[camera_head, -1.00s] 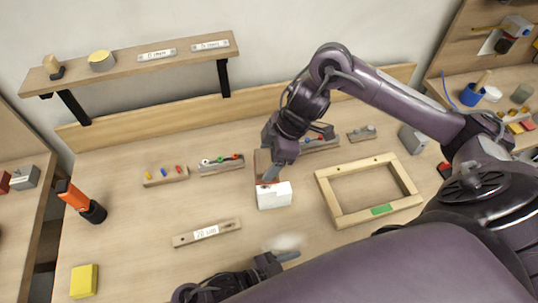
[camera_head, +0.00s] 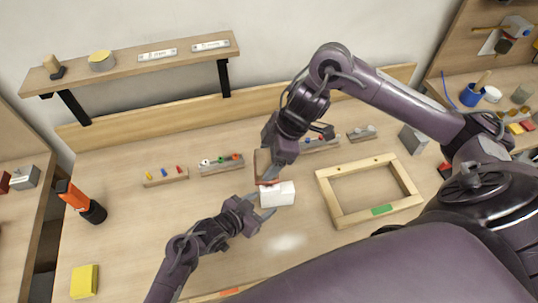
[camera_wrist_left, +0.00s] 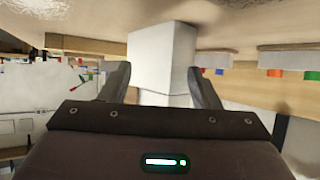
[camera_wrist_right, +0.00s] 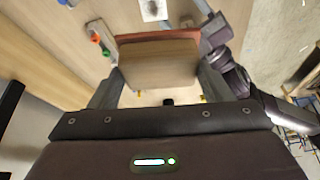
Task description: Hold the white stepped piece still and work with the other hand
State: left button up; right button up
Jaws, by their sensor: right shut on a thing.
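The white stepped piece (camera_head: 280,194) lies on the table near its middle. In the left wrist view the white piece (camera_wrist_left: 163,55) shows a wide part and a narrower step. My left gripper (camera_head: 262,204) is at its left end, fingers spread on either side of the narrower part, with small gaps. My right gripper (camera_head: 272,178) is shut on a wooden block with a reddish face (camera_wrist_right: 157,65). In the head view the block (camera_head: 262,165) is just behind the white piece, close to its back left; whether they touch cannot be told.
A wooden frame (camera_head: 331,203) lies to the right. Small racks (camera_head: 165,176) with coloured pegs stand behind. An orange and black tool (camera_head: 80,200) and a yellow block (camera_head: 84,281) are at the left. A pale patch (camera_head: 287,243) marks the table in front.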

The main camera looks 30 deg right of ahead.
aim_at(269, 201)
pick_arm(q)
jog(key=shift+x, duration=2.75)
jog(key=shift+s, duration=0.1)
jog(key=shift+c, duration=0.3)
grip_shut()
jog(key=c, duration=1.1)
grip_release()
jog(key=o, duration=1.5)
